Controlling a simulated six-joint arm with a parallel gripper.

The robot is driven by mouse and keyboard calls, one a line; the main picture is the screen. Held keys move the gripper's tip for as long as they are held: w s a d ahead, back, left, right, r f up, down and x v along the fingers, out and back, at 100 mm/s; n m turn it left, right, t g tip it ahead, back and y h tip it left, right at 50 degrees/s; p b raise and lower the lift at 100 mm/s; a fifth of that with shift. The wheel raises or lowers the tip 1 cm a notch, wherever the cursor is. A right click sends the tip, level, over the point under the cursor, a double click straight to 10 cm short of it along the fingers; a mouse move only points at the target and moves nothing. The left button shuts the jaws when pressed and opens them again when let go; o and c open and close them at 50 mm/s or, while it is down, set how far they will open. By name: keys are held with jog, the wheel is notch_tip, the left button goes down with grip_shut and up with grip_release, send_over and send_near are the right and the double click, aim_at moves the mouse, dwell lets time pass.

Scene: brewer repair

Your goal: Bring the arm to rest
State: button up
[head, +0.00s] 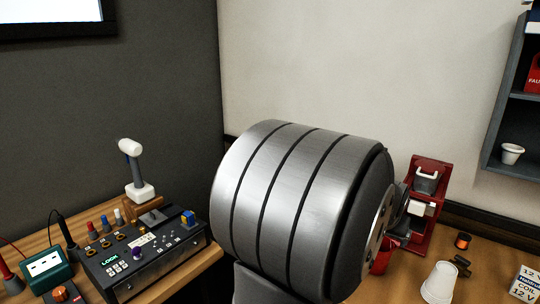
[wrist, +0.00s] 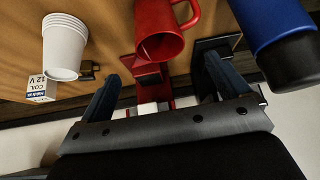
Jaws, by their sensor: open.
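My gripper (wrist: 162,68) is open in the wrist view, with its two dark fingers spread and nothing held between them. A red mug (wrist: 160,25) shows beyond the fingers, and part of the red brewer (wrist: 147,77) shows in the gap between them. In the head view the red brewer (head: 432,175) stands on the wooden table right of my large metal arm link. That link fills the middle and hides much of the table; my gripper's fingers cannot be made out there.
White stacked cups (head: 440,283), a copper coil (head: 463,241) and a coil box (head: 526,285) are at right. A blue cylinder (wrist: 268,20) is near the right finger. A wall shelf (head: 505,110) is at upper right.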

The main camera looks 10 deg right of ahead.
jog(key=x, duration=0.9)
jog(key=shift+w+f, duration=0.15)
jog(key=shift+f, duration=0.25)
notch_tip(320, 180, up, 4)
jog(key=shift+f, duration=0.1)
jog(key=shift+f, duration=0.15)
